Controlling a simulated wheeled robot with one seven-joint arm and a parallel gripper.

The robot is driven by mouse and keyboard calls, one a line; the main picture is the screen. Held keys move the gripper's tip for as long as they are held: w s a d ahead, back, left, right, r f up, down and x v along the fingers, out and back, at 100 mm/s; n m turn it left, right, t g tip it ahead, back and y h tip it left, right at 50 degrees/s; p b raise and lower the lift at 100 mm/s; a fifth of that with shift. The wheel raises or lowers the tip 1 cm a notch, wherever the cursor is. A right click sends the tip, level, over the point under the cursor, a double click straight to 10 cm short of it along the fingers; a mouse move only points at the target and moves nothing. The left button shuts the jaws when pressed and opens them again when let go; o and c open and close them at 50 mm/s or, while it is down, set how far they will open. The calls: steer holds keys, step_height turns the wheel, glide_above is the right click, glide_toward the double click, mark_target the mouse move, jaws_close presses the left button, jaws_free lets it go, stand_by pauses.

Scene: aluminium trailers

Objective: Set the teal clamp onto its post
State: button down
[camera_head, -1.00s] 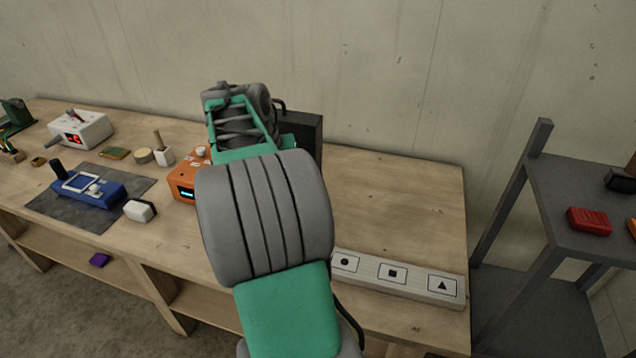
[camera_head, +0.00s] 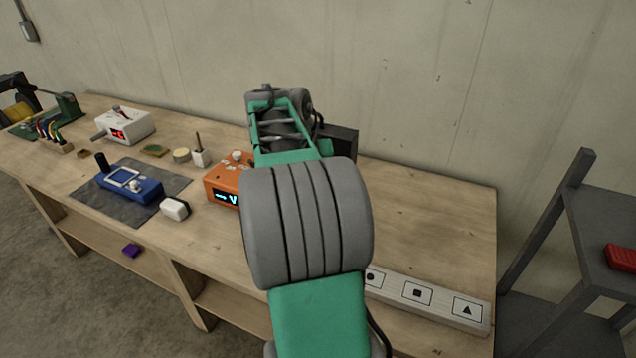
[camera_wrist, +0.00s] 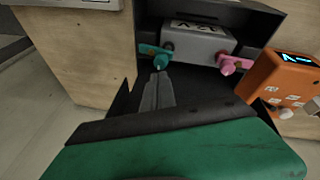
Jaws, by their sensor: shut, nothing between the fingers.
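The teal clamp (camera_wrist: 154,50) is at the left end of the grey 12V block (camera_wrist: 196,41) in the wrist view. It appears seated at that end, but its post is hidden, so I cannot tell how it sits. A pink clamp (camera_wrist: 232,64) is at the block's right end. My gripper (camera_wrist: 160,76) is shut and empty, its tips just short of the teal clamp; I cannot tell whether they touch it. In the head view my arm hides the gripper, the block and both clamps.
The block stands in a dark open-fronted housing (camera_wrist: 148,25), also seen behind my arm (camera_head: 343,147). An orange meter (camera_wrist: 286,82) is close on the right. A blue device (camera_head: 130,185), white power supply (camera_head: 124,125) and marked strip (camera_head: 440,300) are on the bench (camera_head: 430,220).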

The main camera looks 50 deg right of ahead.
steer(key=r+p, duration=0.2)
steer(key=r, duration=0.1)
steer(key=r+p, duration=0.1)
steer(key=shift+s+d+r, duration=0.3)
steer(key=w+a+r, duration=0.4)
steer(key=w+r, duration=0.1)
steer(key=r, duration=0.1)
steer(key=shift+w+a, duration=0.15)
steer(key=shift+a, duration=0.25)
steer(key=shift+f, duration=0.1)
